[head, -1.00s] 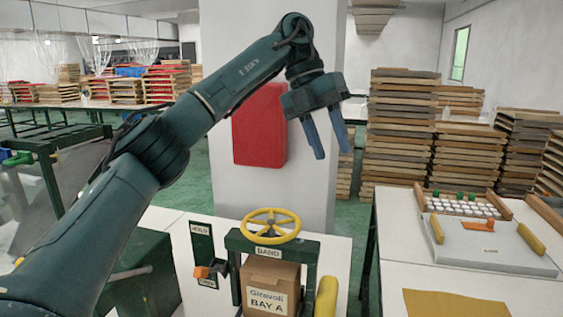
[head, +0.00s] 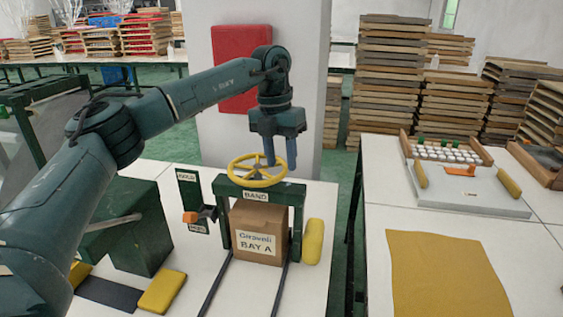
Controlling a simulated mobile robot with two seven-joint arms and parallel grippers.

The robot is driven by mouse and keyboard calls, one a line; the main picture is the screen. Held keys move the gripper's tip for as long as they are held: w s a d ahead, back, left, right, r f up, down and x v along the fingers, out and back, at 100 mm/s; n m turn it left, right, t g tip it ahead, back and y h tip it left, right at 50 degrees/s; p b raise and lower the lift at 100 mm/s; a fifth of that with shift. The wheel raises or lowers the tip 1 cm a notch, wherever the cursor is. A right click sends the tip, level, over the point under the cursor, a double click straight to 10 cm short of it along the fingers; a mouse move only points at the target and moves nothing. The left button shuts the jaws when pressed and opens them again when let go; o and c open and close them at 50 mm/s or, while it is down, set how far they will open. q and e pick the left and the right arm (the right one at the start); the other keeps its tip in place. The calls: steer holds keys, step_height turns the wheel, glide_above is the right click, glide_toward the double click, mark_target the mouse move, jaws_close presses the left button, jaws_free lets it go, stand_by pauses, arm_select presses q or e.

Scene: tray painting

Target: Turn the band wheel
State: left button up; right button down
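The yellow band wheel (head: 240,179) lies flat on top of the dark green frame marked BAND (head: 289,194). My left gripper (head: 280,160) points down over the wheel's far right side. Its two blue fingers are apart, with a gap between them. One finger reaches down inside the ring, and the other is near the right rim. I cannot tell whether either finger touches the rim. A cardboard box (head: 260,220) labelled BAY A stands inside the frame, under the wheel. My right gripper is out of view.
A HOLD panel (head: 189,190) with an orange-tipped lever (head: 191,217) stands left of the frame. A white pillar with a red box (head: 237,50) rises behind. The right table (head: 362,200) holds a yellow sheet (head: 445,275).

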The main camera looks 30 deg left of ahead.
arm_select(q)
steer(key=shift+d+f, duration=0.1)
steer(key=shift+f, duration=0.65)
steer(key=shift+c, duration=0.4)
jaws_close()
